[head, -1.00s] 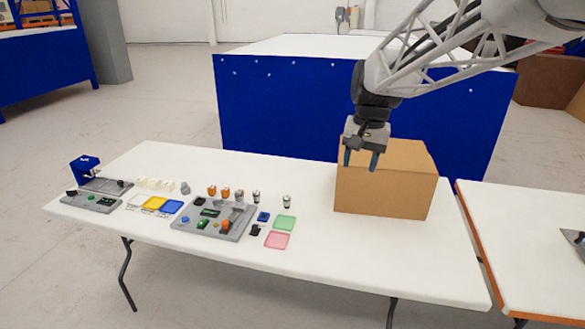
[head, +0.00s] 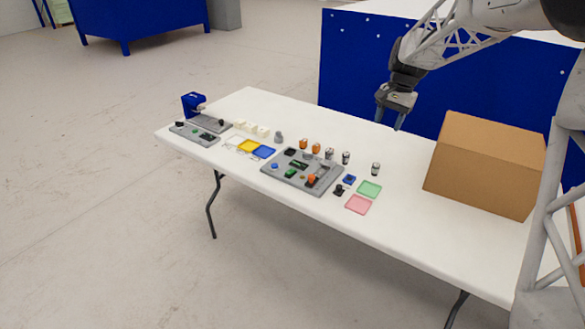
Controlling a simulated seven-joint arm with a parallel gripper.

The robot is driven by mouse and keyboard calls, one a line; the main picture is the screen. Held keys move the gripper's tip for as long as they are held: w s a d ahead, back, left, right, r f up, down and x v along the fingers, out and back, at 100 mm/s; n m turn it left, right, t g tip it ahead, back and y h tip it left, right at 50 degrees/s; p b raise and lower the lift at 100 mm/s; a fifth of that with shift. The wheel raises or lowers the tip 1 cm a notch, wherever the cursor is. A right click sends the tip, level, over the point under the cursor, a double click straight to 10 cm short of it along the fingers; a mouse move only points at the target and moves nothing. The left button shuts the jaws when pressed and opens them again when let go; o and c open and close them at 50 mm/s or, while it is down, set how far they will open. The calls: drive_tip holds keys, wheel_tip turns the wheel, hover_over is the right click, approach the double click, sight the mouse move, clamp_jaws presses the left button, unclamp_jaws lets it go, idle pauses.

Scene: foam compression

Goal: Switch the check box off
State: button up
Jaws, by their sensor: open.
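My gripper (head: 389,117) is open and empty, fingers pointing down, in the air near the table's back edge, left of the cardboard box. It is well clear of the small items. I cannot tell for sure which item is the check box. A grey panel (head: 196,135) with a green button and dark parts lies at the table's left end. A larger grey panel (head: 281,180) with blue, green and orange parts lies mid-table. A small blue item (head: 349,179) and a small black item (head: 339,190) lie to its right. Switch positions are too small to read.
A brown cardboard box (head: 485,165) stands at the right of the white table (head: 410,225). Several small cylinders (head: 346,157), green (head: 369,189) and pink (head: 358,204) trays, yellow and blue trays (head: 263,151), and a blue device (head: 193,103) stand around. The front right tabletop is clear.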

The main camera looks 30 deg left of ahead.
drive_tip(key=w+a+f+g, duration=0.1)
drive_tip(key=w+a+f, duration=0.1)
drive_tip(key=a+f, duration=0.45)
drive_tip(key=w+a+f, duration=0.2)
drive_tip(key=a+f, duration=0.2)
drive_tip(key=a, duration=0.6)
drive_tip(key=g+h, duration=0.1)
drive_tip(key=g, duration=0.1)
approach(291, 171)
drive_tip(key=shift+s+a+f, duration=0.1)
drive_tip(key=shift+s+f, duration=0.1)
drive_tip(key=shift+s, duration=0.2)
drive_tip(key=shift+t, duration=0.3)
drive_tip(key=shift+x, duration=3.9)
drive_tip(key=shift+c, duration=0.5)
